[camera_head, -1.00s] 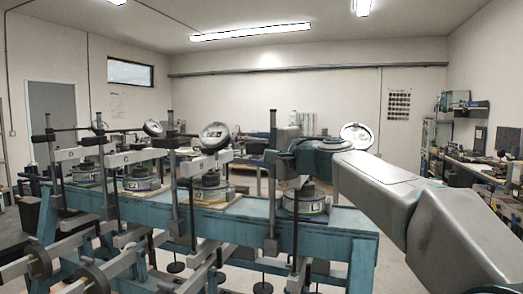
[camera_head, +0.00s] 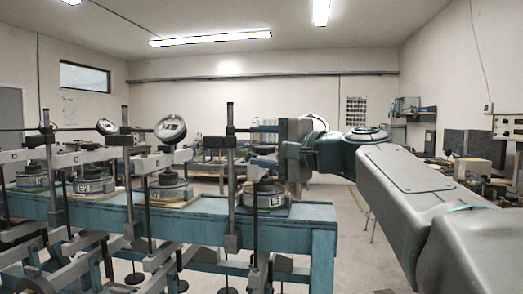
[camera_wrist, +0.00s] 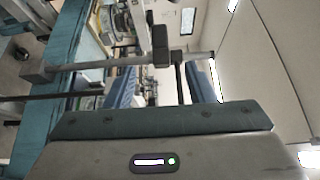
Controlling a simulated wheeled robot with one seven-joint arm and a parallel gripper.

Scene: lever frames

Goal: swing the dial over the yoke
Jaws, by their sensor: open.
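My gripper (camera_head: 265,138) is at the nearest frame's post (camera_head: 231,170), above the round weight stack marked L3 (camera_head: 266,195). In the wrist view my gripper (camera_wrist: 163,86) is open, with a teal finger on either side of a thin dark rod (camera_wrist: 180,82). The rod joins a black clamp block (camera_wrist: 160,42) near the grey post (camera_wrist: 130,62). A pale round rim (camera_head: 314,122) shows behind my wrist; I cannot tell whether it is this frame's dial. Other dials (camera_head: 170,128) and (camera_head: 106,126) sit on the frames to the left. I cannot make out the yoke clearly.
The teal bench beam (camera_head: 313,214) carries several similar frames in a row to the left, with upright posts and grey levers. My arm fills the right side. Open floor (camera_head: 350,255) lies right of the beam end. A cluttered workbench (camera_head: 490,188) stands along the right wall.

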